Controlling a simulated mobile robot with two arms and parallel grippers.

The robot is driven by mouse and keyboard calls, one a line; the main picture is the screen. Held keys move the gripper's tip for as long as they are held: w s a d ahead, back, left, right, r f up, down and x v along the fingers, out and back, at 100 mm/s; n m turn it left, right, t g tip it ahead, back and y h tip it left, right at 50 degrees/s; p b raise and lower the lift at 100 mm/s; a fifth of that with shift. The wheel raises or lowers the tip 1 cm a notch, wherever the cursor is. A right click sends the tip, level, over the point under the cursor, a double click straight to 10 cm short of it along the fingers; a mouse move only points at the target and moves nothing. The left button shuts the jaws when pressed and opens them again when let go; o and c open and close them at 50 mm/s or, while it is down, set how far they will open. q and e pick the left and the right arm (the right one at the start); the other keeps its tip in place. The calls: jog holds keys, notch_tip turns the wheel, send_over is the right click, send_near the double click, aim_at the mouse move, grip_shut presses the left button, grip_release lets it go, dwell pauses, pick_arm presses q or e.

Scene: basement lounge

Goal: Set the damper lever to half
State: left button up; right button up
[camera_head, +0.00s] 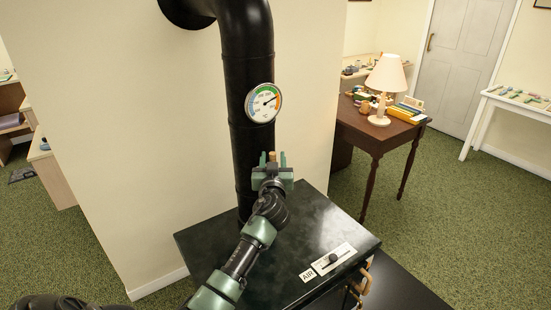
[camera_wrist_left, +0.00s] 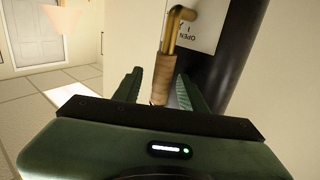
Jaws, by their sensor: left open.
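The damper lever has a brass rod bent at the top and a brown cork-like grip (camera_wrist_left: 162,78). In the head view only the grip's tip (camera_head: 272,156) shows, in front of the black stovepipe (camera_head: 247,90). My left gripper (camera_head: 272,163) is open at the pipe, just above the stove top. In the left wrist view its two green fingers (camera_wrist_left: 160,92) stand on either side of the grip, with a gap visible. A white plate (camera_wrist_left: 205,30) marked OPEN lies behind the lever; the rest of its scale is hidden. My right gripper is not in view.
A round dial gauge (camera_head: 264,102) sits on the pipe above my gripper. The black stove top (camera_head: 315,215) lies below, with an AIR slider (camera_head: 334,259) at its front. A brown table (camera_head: 375,136) with a lamp (camera_head: 386,80) stands to the right.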

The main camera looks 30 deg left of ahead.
pick_arm(q)
grip_shut()
jog(key=shift+f, duration=0.1)
dwell(1.2)
